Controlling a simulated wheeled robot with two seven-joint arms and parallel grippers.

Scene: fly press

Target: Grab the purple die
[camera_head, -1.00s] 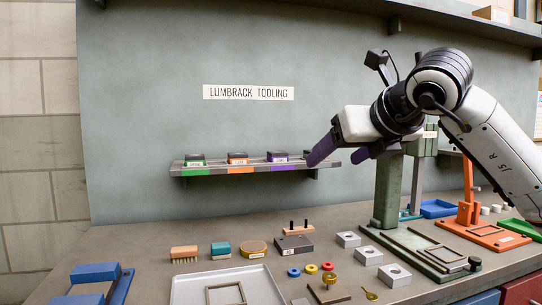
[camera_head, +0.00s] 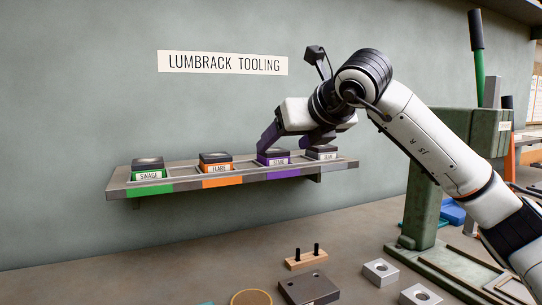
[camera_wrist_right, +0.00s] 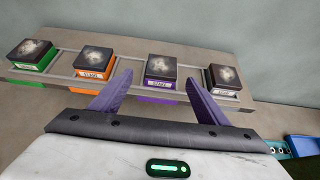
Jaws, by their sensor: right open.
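The purple die (camera_head: 273,157) sits on the wall shelf, in a slot marked by a purple strip. It has a dark top and a purple-edged label, and it also shows in the right wrist view (camera_wrist_right: 161,70). My right gripper (camera_head: 286,147) is open, with purple fingers pointing at the die. In the wrist view the fingertips (camera_wrist_right: 160,76) appear to either side of the die, with gaps. I cannot tell how far the tips reach down beside it. My left gripper is not in view.
The shelf (camera_head: 188,183) also holds a green die (camera_head: 148,169), an orange die (camera_head: 216,163) and a pale-labelled die (camera_head: 322,153) close to my right finger. A green press (camera_head: 425,190) stands right on the bench. Below are a pegged wooden block (camera_head: 306,260) and metal blocks (camera_head: 380,271).

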